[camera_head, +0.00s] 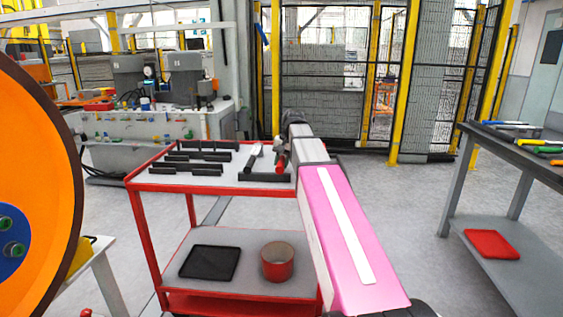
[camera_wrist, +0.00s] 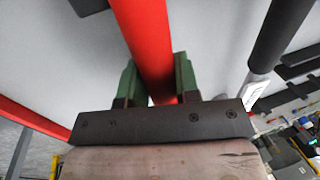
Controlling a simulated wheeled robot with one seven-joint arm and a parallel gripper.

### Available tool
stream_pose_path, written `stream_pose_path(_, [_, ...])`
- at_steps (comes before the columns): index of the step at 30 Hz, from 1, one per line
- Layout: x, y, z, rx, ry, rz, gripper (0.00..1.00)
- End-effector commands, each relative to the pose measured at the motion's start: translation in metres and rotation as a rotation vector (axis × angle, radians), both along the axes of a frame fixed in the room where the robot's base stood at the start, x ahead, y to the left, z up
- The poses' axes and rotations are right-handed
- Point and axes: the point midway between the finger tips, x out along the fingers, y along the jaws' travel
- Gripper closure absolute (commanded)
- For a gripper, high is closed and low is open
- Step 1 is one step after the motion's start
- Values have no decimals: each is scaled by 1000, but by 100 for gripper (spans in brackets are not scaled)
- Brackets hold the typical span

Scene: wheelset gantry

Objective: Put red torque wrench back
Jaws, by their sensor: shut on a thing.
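The red torque wrench (camera_wrist: 145,35) runs between the green fingers of my gripper (camera_wrist: 156,82) in the wrist view. My gripper is shut on its red shaft. In the head view a short red part of the wrench (camera_head: 281,163) shows at the right end of the red cart's top tray (camera_head: 228,182), beside my arm. My arm hides most of it and the gripper there. Black holders (camera_head: 265,177) lie on the tray close to it. I cannot tell whether the wrench touches a holder.
A second wrench with a dark handle (camera_head: 254,157) lies just left of the red one. More black holders (camera_head: 194,168) fill the tray's left. A red bin (camera_head: 277,262) and black tray (camera_head: 210,262) are below. A workbench (camera_head: 520,147) stands right; an orange wheel (camera_head: 40,190) is left.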

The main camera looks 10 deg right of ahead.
Motion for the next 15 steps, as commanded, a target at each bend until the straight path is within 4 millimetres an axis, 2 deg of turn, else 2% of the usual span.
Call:
stream_pose_path(4, [0,0,-2,0,-1,1,99])
stream_pose_path(5, [0,0,-2,0,-1,1,67])
stream_pose_path(7, [0,0,-2,0,-1,1,44])
stream_pose_path(8, [0,0,-2,0,-1,0,41])
stream_pose_path(15, [0,0,-2,0,1,0,41])
